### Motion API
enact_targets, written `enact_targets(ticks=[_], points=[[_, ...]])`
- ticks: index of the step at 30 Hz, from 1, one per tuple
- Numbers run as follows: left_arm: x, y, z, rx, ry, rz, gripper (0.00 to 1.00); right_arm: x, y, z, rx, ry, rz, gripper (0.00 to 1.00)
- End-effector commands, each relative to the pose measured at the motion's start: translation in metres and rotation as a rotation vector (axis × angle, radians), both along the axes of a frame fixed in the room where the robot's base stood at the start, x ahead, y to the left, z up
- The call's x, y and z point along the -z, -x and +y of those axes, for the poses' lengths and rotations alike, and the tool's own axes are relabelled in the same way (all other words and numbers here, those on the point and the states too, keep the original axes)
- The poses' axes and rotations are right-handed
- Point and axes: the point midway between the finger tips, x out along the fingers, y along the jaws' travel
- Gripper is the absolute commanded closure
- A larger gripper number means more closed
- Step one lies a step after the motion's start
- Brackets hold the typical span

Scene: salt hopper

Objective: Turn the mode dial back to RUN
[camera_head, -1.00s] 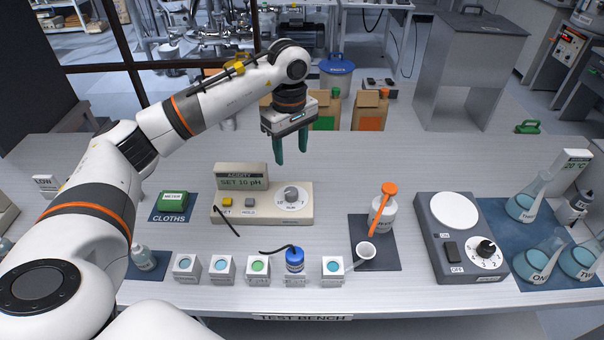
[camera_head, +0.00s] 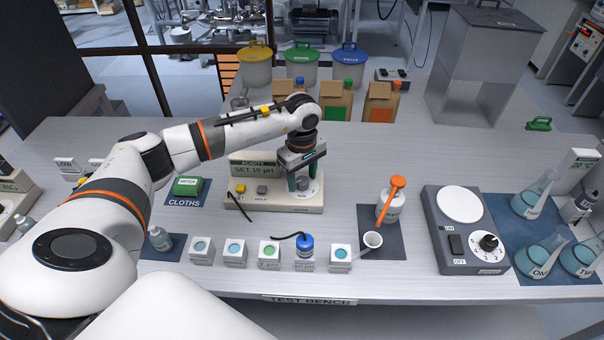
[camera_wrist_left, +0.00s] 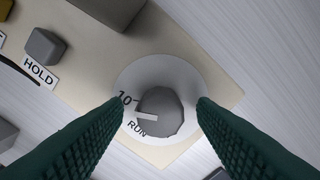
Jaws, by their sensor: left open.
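The mode dial is a grey knob on a white round scale; in the left wrist view the knob (camera_wrist_left: 162,112) sits in the middle, with "10" and "RUN" printed beside it. Its pale pointer mark faces left in that view, between those two labels, nearer 10. The beige acidity meter (camera_head: 238,203) carries the dial at its right end, and its display (camera_head: 254,170) reads "SET 10 pH". My left gripper (camera_head: 303,185) is open and points down over the dial. Its green fingers straddle the knob, with gaps at both sides. My right gripper is out of view.
The grey HOLD button (camera_wrist_left: 44,46) and yellow button (camera_head: 240,188) are left of the dial. A bottle with an orange spoon (camera_head: 390,206) stands right.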

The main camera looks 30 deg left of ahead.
Motion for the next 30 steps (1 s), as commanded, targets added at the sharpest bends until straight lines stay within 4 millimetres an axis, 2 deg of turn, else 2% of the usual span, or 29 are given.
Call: enact_targets(ticks=[3,9,12,22,30], points=[[0.000,0.000,0.000,0.000,0.000,0.000,0.48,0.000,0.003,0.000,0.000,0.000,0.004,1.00],[0.000,0.000,0.000,0.000,0.000,0.000,0.81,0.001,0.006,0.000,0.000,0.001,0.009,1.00],[-0.001,0.000,0.000,0.000,0.000,0.000,0.93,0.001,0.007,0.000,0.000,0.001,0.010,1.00],[0.000,0.000,0.000,-0.059,0.000,-0.001,0.93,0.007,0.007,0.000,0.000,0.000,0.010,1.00],[0.002,0.000,0.001,-0.244,0.000,-0.003,0.93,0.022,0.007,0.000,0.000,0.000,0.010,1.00]])
